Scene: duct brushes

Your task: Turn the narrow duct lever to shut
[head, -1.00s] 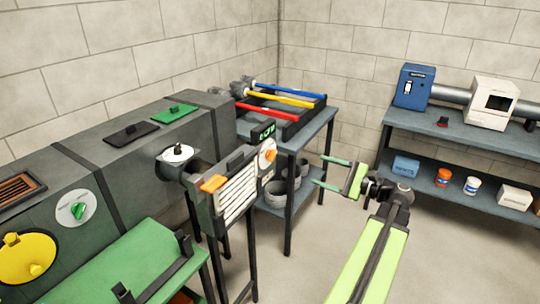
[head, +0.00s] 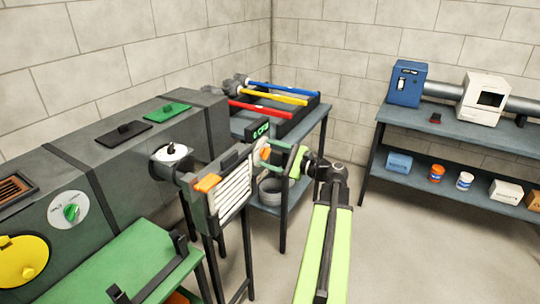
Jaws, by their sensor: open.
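The narrow duct's end housing (head: 233,195) has a slatted white front and stands on dark legs. On its right side is a white dial with an orange lever (head: 264,153), now partly hidden by my gripper. My gripper (head: 268,156) is open, its two green fingers pointing left at the dial, one higher and one lower, around or just in front of the lever. I cannot tell whether they touch it. The lever's exact angle is hard to read.
A display reading about 0 CFM (head: 259,131) sits above the dial. The wide duct carries a white dial with a green lever (head: 71,212). An orange tab (head: 207,183) is on the housing. Brushes lie on a table (head: 325,120) behind; the floor at right is clear.

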